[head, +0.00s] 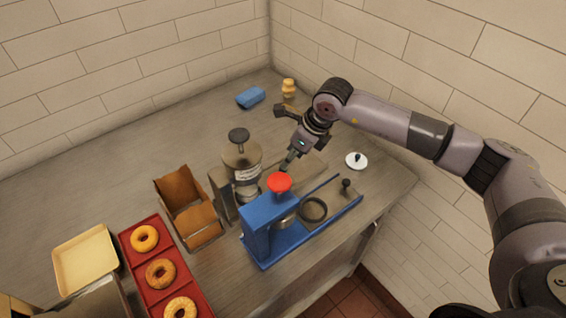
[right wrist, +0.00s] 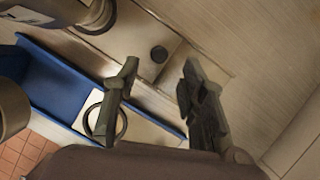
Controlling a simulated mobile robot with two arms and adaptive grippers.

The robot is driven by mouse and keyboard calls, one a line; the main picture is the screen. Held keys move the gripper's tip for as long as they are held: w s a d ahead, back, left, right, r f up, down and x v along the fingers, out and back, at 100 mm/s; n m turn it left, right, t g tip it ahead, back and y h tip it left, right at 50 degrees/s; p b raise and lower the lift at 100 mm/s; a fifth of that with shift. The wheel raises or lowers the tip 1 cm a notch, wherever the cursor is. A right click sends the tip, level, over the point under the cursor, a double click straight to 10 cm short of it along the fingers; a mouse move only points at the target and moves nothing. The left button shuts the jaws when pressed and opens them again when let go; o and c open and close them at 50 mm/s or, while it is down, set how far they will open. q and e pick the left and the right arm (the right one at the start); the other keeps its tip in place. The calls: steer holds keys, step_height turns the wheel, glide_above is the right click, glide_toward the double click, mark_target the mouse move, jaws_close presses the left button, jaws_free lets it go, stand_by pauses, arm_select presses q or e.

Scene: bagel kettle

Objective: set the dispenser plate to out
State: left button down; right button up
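The dispenser (head: 242,160) is a grey metal hopper with a black top knob and a label, on the counter. A flat light plate (head: 312,163) extends to its right. In the right wrist view the plate (right wrist: 185,60) carries a black round knob (right wrist: 158,53) and runs from the hopper's base (right wrist: 95,14). My right gripper (head: 287,167) points down over this plate and hides the knob in the head view. In the right wrist view its fingers (right wrist: 162,95) are apart and empty, with the knob showing beyond the gap between them. My left gripper is not in view.
A cardboard box (head: 190,207), red bagel tray (head: 150,260), blue sponge (head: 250,97) and white lid (head: 356,160) are around.

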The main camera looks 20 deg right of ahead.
mark_target(262, 184)
steer(key=p+x, duration=0.1)
steer(key=x, duration=0.6)
steer(key=shift+c, duration=0.5)
jaws_close()
steer(key=shift+a+f, duration=0.1)
